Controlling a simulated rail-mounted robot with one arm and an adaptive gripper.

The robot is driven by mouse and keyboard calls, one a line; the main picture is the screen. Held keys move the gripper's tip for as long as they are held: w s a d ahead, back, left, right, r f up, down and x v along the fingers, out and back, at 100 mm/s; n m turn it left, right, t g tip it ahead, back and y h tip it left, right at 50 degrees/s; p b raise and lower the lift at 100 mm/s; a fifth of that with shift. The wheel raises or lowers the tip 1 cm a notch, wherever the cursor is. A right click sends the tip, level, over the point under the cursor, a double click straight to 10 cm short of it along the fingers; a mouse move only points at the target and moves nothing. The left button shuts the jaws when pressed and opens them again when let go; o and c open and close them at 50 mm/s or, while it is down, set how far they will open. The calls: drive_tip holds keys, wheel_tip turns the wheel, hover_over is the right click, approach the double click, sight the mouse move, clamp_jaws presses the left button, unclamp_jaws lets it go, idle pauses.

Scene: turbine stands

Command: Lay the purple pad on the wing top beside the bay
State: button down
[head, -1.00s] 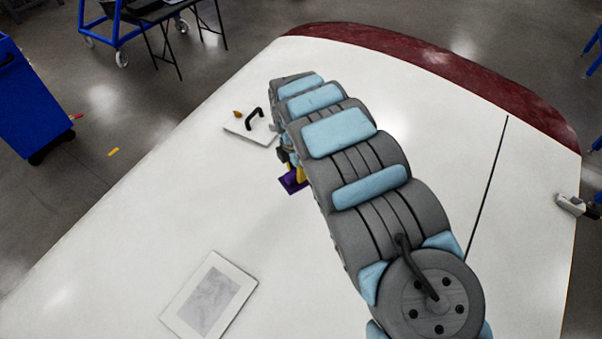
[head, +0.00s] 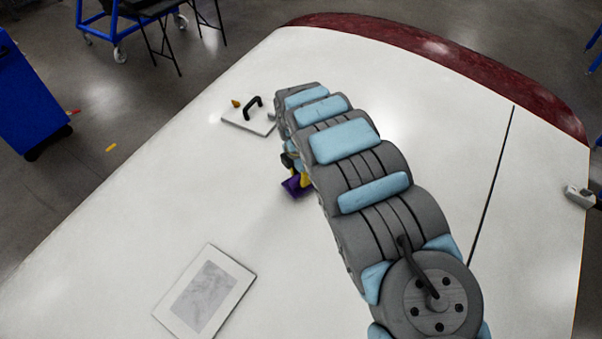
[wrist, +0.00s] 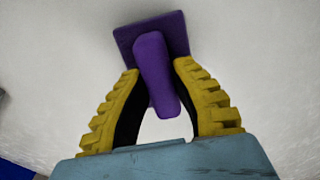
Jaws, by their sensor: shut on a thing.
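The purple pad (head: 292,187) has a flat square base and an upright purple grip. My gripper (wrist: 157,67) is shut on the grip, with a yellow finger on each side of it in the wrist view. The pad's square base (wrist: 124,36) shows beyond the fingertips, over the white wing top (head: 120,220). I cannot tell whether the base touches the surface. In the head view my arm partly hides the gripper and pad. A white-framed rectangle with a grey middle (head: 207,291), perhaps the bay, lies at the lower left of the pad.
A white panel with a black handle (head: 251,110) and a small orange thing (head: 236,103) lie beyond the pad. A dark seam (head: 490,185) runs right of my arm. A dark red edge (head: 440,48) borders the far side. The wing top left of the pad is clear.

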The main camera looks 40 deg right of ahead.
sight(299, 175)
drive_tip(key=shift+f, duration=0.5)
drive_tip(key=c, duration=0.8)
unclamp_jaws()
drive_tip(key=shift+a+r+p, duration=0.2)
drive_tip(key=shift+r+p, duration=2.65)
drive_tip(key=shift+r, duration=0.65)
